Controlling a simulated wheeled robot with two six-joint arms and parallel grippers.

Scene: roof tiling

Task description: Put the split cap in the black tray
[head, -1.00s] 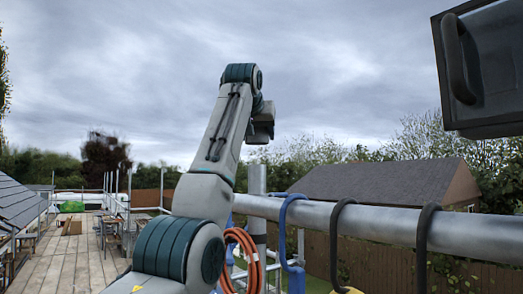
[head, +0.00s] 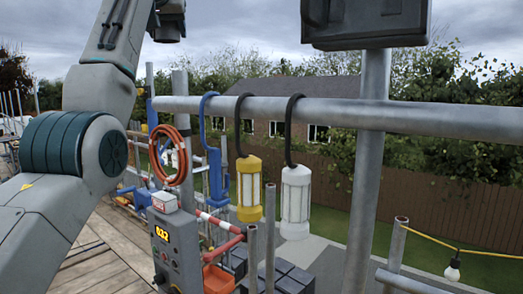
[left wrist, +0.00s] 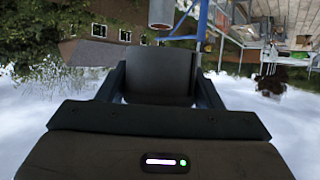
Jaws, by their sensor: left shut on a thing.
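My left gripper shows in the left wrist view (left wrist: 160,85), its two dark fingers shut on a dark grey, broad piece (left wrist: 160,72) with a curved lower edge. This looks like the cap; I cannot make out a split in it. In the head view only the dark wrist end of my left arm shows at the top, and the held piece is not visible there. The black tray is not recognisable in either view. My right gripper is not in view.
A horizontal scaffold tube (head: 300,110) crosses the head view, with a yellow lantern (head: 249,190), a white lantern (head: 295,205) and an orange cable coil (head: 171,155) hanging near it. A grey control box (head: 178,245) stands below. A dark boxy unit (head: 370,22) sits on an upright post.

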